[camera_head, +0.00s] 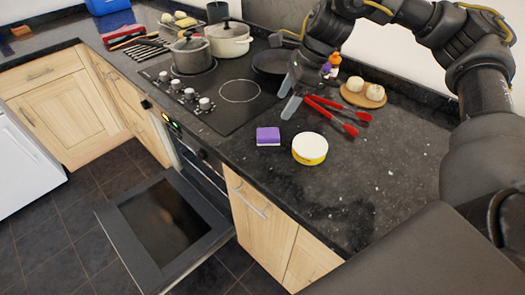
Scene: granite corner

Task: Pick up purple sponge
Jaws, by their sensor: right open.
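The purple sponge (268,135) lies flat on the dark granite counter, near the counter's front edge. It has a purple top and a paler lower layer. My right gripper (286,98) is above the counter, beyond the sponge and slightly to its right in the picture. Its fingers are apart with nothing between them, and it does not touch the sponge. My left gripper is not in view.
A white and yellow round tub (310,148) stands right of the sponge. Red-handled tongs (335,112) lie behind it. A board (362,95) holds round items. The cooktop (228,95) carries pots and a pan. The oven door (165,222) hangs open below.

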